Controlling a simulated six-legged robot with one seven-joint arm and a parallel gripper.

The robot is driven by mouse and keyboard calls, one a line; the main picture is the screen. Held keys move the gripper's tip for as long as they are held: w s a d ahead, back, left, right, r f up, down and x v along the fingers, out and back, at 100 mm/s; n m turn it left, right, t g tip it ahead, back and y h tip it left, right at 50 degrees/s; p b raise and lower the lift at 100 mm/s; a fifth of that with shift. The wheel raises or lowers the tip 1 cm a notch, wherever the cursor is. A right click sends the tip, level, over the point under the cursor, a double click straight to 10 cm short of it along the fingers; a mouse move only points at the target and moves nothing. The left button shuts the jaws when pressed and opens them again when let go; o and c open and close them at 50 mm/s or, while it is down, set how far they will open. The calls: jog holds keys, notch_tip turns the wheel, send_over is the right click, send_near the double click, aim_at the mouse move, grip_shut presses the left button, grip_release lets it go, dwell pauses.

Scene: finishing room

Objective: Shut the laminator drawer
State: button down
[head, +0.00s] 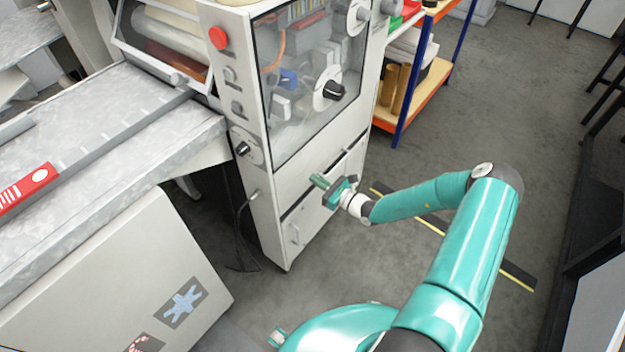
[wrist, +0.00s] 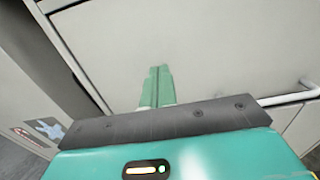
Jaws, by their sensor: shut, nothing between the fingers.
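The laminator (head: 258,185) is a tall off-white machine with a clear window, knobs and a red button. Its drawer front (head: 305,222) is low on the window side, with a small pale handle (head: 295,235) near its left end. Whether the drawer stands out from the body is hard to tell. My gripper (head: 319,181) is in front of this lower face, near the drawer's upper edge. In the wrist view, my green fingers (wrist: 157,72) are together and empty, pointing at a plain pale panel (wrist: 200,45). A white bar (wrist: 290,97) shows to their right. Contact cannot be told.
A grey worktable (head: 130,120) and a slanted pale panel (head: 120,270) with picture labels stand left. A cable (head: 240,225) hangs by the laminator's near corner. A blue-and-orange shelf (head: 410,105) stands behind. The grey floor (head: 500,120) to the right is mostly clear.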

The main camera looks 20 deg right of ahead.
jog(key=v, duration=1)
jog(key=s+a+r+n+g+h, duration=0.1)
jog(key=s+a+r+n+g, duration=0.25)
jog(key=r+n, duration=0.3)
jog(key=s+a+r+n+g, duration=0.3)
jog(key=r+n+g, duration=0.2)
jog(key=r+n, duration=0.15)
jog(key=s+a+r+n+g+h, duration=0.1)
jog(key=s+a+r+n+g, duration=0.2)
jog(key=r+n+g, duration=0.3)
jog(key=s+r+n+t+h, duration=0.3)
jog(key=s+r, duration=0.4)
jog(key=r, duration=0.4)
jog(key=s+r+n+t+h, duration=0.3)
jog(key=s+r+n+h, duration=0.3)
jog(key=s+r, duration=0.2)
notch_tip(320, 180, up, 3)
jog(key=shift+s+f, duration=0.1)
jog(key=shift+s, duration=0.1)
